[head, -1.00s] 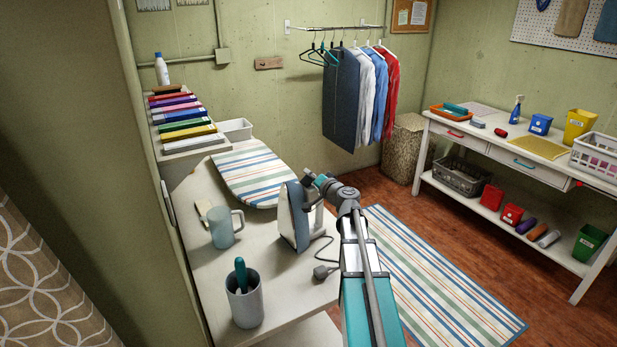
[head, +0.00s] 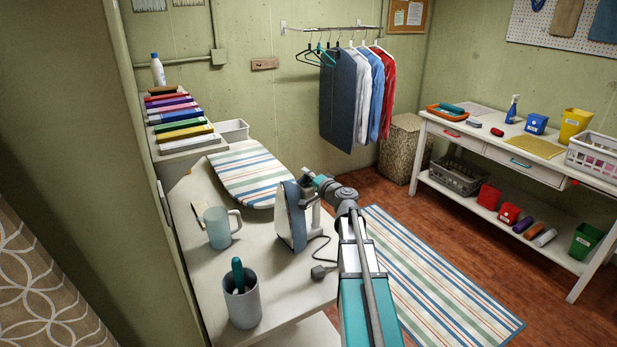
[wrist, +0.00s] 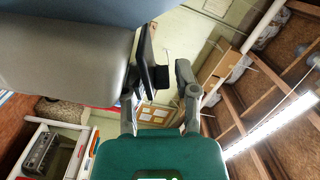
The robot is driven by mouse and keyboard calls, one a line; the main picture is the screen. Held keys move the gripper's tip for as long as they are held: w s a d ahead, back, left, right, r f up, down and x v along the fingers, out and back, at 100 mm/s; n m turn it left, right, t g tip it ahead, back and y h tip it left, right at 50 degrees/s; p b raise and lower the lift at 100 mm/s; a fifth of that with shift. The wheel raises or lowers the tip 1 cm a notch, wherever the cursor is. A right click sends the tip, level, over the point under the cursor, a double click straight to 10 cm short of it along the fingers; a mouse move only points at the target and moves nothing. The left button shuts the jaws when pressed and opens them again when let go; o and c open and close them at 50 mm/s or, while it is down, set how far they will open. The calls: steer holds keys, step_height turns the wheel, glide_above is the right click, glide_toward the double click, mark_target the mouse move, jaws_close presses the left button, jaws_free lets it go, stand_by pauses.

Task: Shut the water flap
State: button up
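The iron (head: 291,216) stands upright on its heel on the white table, its soleplate side to the left. In the wrist view its grey body (wrist: 70,75) fills the upper left, very close. A dark piece (wrist: 147,50) juts beside the iron between my finger tips; it may be the water flap, but I cannot tell for sure or see its hinge angle. My gripper (head: 310,180) is at the top of the iron. In the wrist view my gripper (wrist: 158,88) has its two fingers apart, with no clear grasp; contact is unclear.
A teal mug (head: 218,228) and a grey cup (head: 242,302) with a teal-handled tool stand on the table. A striped ironing board (head: 250,172) lies behind the iron. The iron's cord (head: 322,270) lies on the right.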

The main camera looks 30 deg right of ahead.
steer(key=shift+r+n, duration=0.1)
steer(key=shift+n, duration=0.3)
